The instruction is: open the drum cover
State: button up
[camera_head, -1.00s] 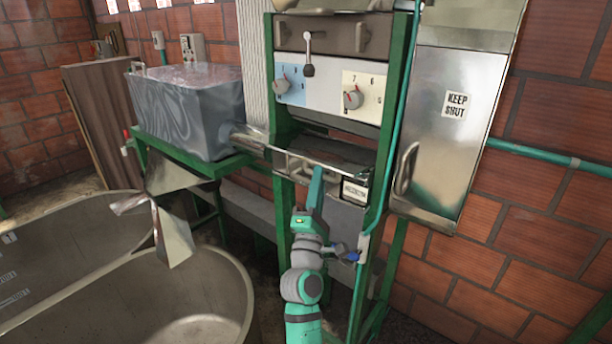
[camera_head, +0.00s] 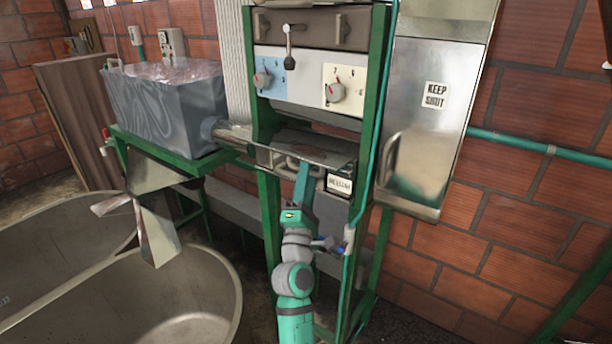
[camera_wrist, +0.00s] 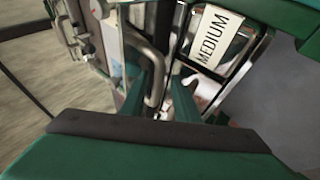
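A shiny metal cover with a pale bar handle (camera_head: 286,166) sits low in the green machine frame, below the knob panel. I take it for the drum cover (camera_head: 325,158); it looks closed. My gripper (camera_head: 303,172) is at the front of the machine, close to the right of that handle. In the wrist view the bent metal handle (camera_wrist: 157,78) runs beside and partly across my green fingers (camera_wrist: 168,98). Whether the fingers touch or hold it cannot be told. A white MEDIUM label (camera_wrist: 208,37) is just right of them.
A tall metal door marked KEEP SHUT (camera_head: 432,120), with its own handle, is on the right. The knob panel (camera_head: 305,80) is above. A grey tank (camera_head: 165,108) and large metal basins (camera_head: 190,290) are on the left. A blue-handled valve (camera_head: 325,243) is close beside my arm.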

jog(key=shift+a, duration=0.3)
jog(key=v, duration=1)
jog(key=shift+s+f, duration=0.25)
jog(key=shift+s, duration=0.05)
jog(key=shift+d, duration=0.15)
